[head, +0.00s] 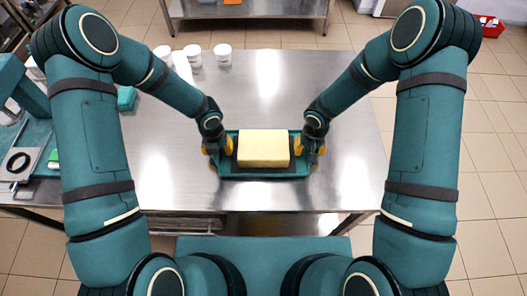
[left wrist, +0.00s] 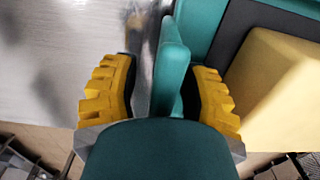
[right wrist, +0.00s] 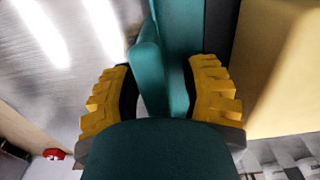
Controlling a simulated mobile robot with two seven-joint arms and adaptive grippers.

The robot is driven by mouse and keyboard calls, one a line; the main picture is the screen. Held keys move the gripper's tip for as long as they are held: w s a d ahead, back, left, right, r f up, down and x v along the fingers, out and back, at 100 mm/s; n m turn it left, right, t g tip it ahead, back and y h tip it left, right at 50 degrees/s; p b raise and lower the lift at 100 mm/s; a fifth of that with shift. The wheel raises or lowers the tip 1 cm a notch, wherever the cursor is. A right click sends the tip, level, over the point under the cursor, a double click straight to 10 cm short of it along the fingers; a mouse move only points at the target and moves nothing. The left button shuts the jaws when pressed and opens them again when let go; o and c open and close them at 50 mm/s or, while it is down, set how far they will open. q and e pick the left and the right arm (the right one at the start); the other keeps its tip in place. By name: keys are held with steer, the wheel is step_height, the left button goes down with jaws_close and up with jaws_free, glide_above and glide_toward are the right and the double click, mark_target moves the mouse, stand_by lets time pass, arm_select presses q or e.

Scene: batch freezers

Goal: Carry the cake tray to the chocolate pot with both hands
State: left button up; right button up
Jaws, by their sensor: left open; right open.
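The cake tray (head: 265,174) is teal with a dark mat and lies on the steel table near its front edge. A pale yellow block of cake (head: 264,148) sits on it. My left gripper (head: 217,150) is at the tray's left end. In the left wrist view its open yellow fingers (left wrist: 160,92) stand on both sides of the tray's raised end wall (left wrist: 172,65). My right gripper (head: 313,151) is at the right end, and in the right wrist view its open fingers (right wrist: 165,92) straddle that end wall (right wrist: 152,65). I cannot make out a chocolate pot.
Several white tubs (head: 194,55) stand at the back left of the steel table (head: 330,80). A teal machine (head: 22,90) stands at the far left. A red crate (head: 490,26) is on the floor at the far right.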

arm_select(q)
jaws_close()
arm_select(e)
jaws_close()
arm_select(q)
steer(key=shift+r, duration=0.2)
arm_select(e)
steer(key=shift+r, duration=0.2)
